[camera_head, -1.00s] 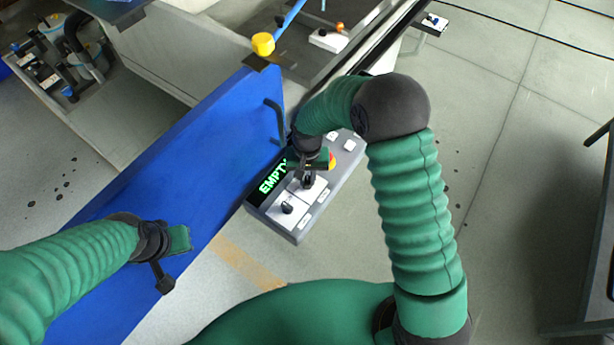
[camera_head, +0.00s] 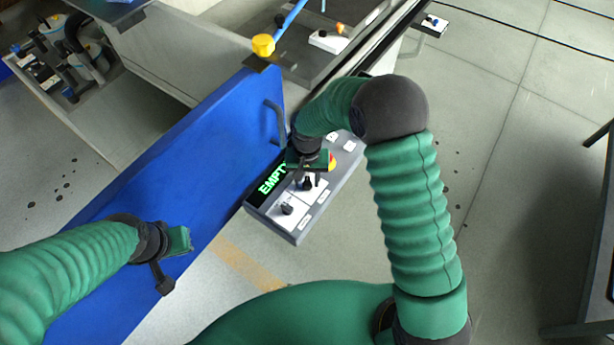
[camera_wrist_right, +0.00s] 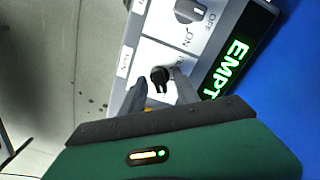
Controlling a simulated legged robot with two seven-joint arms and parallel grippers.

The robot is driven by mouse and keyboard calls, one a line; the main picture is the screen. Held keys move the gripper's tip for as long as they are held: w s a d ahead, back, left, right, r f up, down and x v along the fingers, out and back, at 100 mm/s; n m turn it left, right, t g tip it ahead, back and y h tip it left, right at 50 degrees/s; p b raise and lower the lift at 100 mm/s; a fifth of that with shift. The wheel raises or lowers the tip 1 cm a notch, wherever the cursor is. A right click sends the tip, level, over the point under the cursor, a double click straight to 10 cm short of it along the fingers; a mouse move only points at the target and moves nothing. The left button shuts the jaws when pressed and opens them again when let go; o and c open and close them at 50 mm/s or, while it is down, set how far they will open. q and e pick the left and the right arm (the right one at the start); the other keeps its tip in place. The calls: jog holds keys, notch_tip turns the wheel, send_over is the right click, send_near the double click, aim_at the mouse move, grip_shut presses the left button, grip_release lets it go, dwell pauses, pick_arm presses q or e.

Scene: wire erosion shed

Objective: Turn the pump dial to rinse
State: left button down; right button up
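The control panel (camera_head: 305,190) is a grey box with white plates, dark dials and a display reading "EMPTY" (camera_head: 272,180). My right gripper (camera_head: 308,177) is above its middle dial (camera_head: 307,184). In the right wrist view, this black dial (camera_wrist_right: 160,76) sits between the two grey fingertips (camera_wrist_right: 161,88), which stand apart; I cannot tell whether they touch it. Its small label is unreadable. Another dial (camera_wrist_right: 190,10), marked ON and OFF, is beside it; it also shows at the panel's near end (camera_head: 287,208). My left gripper (camera_head: 170,262) is near the blue panel, away from the dials.
A blue upright panel (camera_head: 190,150) with a handle stands directly left of the control panel. A red and yellow button (camera_head: 332,162) is partly hidden behind my right gripper. A yellow knob (camera_head: 263,45) is above the panel. The floor at right is mostly clear.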

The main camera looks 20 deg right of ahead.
aim_at(307, 181)
notch_tip(307, 181, up, 17)
jog(key=shift+f, duration=0.1)
dwell(0.4)
jog(key=s+d+f+n+t, duration=0.1)
jog(key=s+d+f, duration=0.1)
jog(key=s, duration=0.5)
jog(key=s+d+f+n+t, duration=0.1)
jog(key=s+d+f+n, duration=0.1)
jog(key=s, duration=0.6)
jog(key=shift+d+f+n+t, duration=0.3)
jog(key=shift+d+f, duration=0.25)
jog(key=shift+d, duration=0.2)
